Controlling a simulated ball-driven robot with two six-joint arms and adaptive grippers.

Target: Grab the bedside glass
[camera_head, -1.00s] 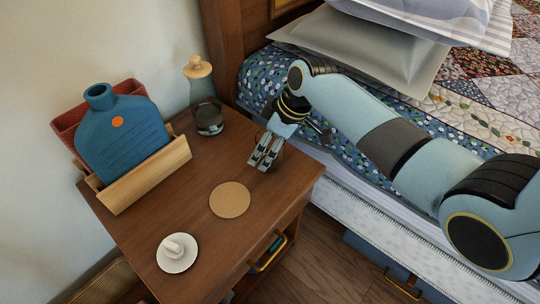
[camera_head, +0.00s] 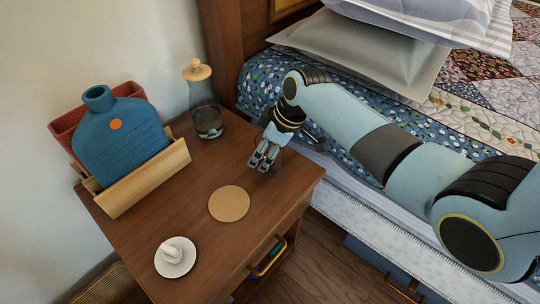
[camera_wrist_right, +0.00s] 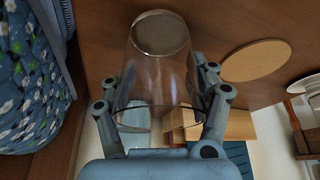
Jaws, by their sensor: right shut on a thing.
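The bedside glass (camera_wrist_right: 160,75) is a clear tumbler. In the right wrist view it stands out between the two fingers of my right gripper (camera_wrist_right: 161,88), which are shut on its sides. In the head view the same gripper (camera_head: 264,159) is low over the right side of the wooden nightstand (camera_head: 200,225), beside the bed. The glass is hard to make out there, being clear and partly behind the fingers. I cannot tell whether its base touches the nightstand. My left gripper is not in view.
A cork coaster (camera_head: 229,204) lies in front of the gripper. A carafe with a wooden stopper (camera_head: 207,121) stands behind left. A blue bottle-shaped thing (camera_head: 122,140) sits in a wooden holder (camera_head: 146,180). A white dish (camera_head: 175,257) is at the front. The bed (camera_head: 345,205) is close on the right.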

